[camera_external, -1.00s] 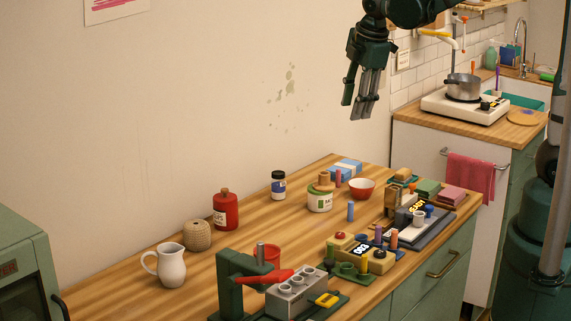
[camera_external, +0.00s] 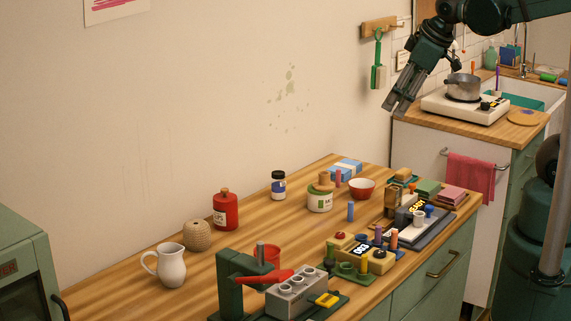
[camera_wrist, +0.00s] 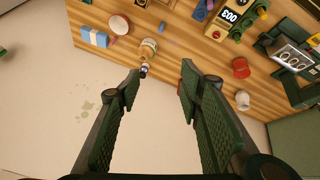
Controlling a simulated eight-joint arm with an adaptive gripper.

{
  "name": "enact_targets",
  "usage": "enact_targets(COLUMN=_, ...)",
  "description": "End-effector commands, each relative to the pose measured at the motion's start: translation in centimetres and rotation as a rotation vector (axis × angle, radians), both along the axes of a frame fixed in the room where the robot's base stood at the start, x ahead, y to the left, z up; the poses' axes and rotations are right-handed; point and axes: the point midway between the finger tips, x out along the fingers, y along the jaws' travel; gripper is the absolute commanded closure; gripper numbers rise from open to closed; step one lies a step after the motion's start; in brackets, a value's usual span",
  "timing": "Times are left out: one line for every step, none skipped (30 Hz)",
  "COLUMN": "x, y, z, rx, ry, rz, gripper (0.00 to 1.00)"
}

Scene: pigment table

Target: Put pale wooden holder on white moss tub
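The white moss tub (camera_external: 320,202), with a green band at its top, stands upright on the far part of the wooden table. A pale wooden piece (camera_external: 325,177), which looks like the pale wooden holder, sits on top of it. The tub also shows near the top of the wrist view (camera_wrist: 148,47), though the holder's outline there is too small to make out. My gripper (camera_external: 400,104) is high above the table's far end, clear of the tub and holder. Its fingers are wide apart and empty in the wrist view (camera_wrist: 160,84).
A blue-labelled jar (camera_external: 278,186), a red bowl (camera_external: 361,189) and a blue box (camera_external: 346,168) stand around the tub. A red bottle (camera_external: 226,212), a twine ball (camera_external: 197,236) and a white jug (camera_external: 171,267) stand nearer. Devices crowd the right edge.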

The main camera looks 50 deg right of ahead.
Motion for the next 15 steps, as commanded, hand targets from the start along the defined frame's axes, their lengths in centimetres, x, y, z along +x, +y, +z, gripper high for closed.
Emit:
enact_targets(x=-0.8, y=0.1, z=-0.1, rx=0.019, ry=-0.013, rz=-0.028, gripper=0.64)
enact_targets(x=-1.2, y=0.1, z=-0.1, rx=0.032, ry=-0.019, rz=-0.049, gripper=0.64)
enact_targets(x=-1.7, y=0.2, z=-0.1, rx=0.05, ry=-0.029, rz=-0.076, gripper=0.64)
enact_targets(x=-2.1, y=0.2, z=-0.1, rx=0.063, ry=-0.038, rz=-0.096, gripper=0.64)
enact_targets(x=-2.5, y=0.2, z=-0.2, rx=0.076, ry=-0.045, rz=-0.115, gripper=0.64)
enact_targets(x=-3.0, y=0.3, z=-0.3, rx=0.093, ry=-0.054, rz=-0.14, gripper=0.64)
enact_targets(x=-3.3, y=0.3, z=-0.3, rx=0.106, ry=-0.061, rz=-0.159, gripper=0.64)
enact_targets(x=-3.7, y=0.4, z=-0.3, rx=0.119, ry=-0.068, rz=-0.178, gripper=0.64)
enact_targets(x=-4.1, y=0.4, z=-0.4, rx=0.136, ry=-0.077, rz=-0.202, gripper=0.64)
enact_targets(x=-4.4, y=0.4, z=-0.5, rx=0.147, ry=-0.083, rz=-0.217, gripper=0.64)
enact_targets(x=-4.7, y=0.5, z=-0.5, rx=0.159, ry=-0.088, rz=-0.232, gripper=0.64)
enact_targets(x=-5.0, y=0.5, z=-0.6, rx=0.173, ry=-0.095, rz=-0.251, gripper=0.64)
enact_targets(x=-5.2, y=0.5, z=-0.6, rx=0.181, ry=-0.1, rz=-0.263, gripper=0.64)
enact_targets(x=-5.4, y=0.5, z=-0.7, rx=0.19, ry=-0.104, rz=-0.274, gripper=0.64)
enact_targets(x=-5.6, y=0.6, z=-0.7, rx=0.199, ry=-0.109, rz=-0.286, gripper=0.64)
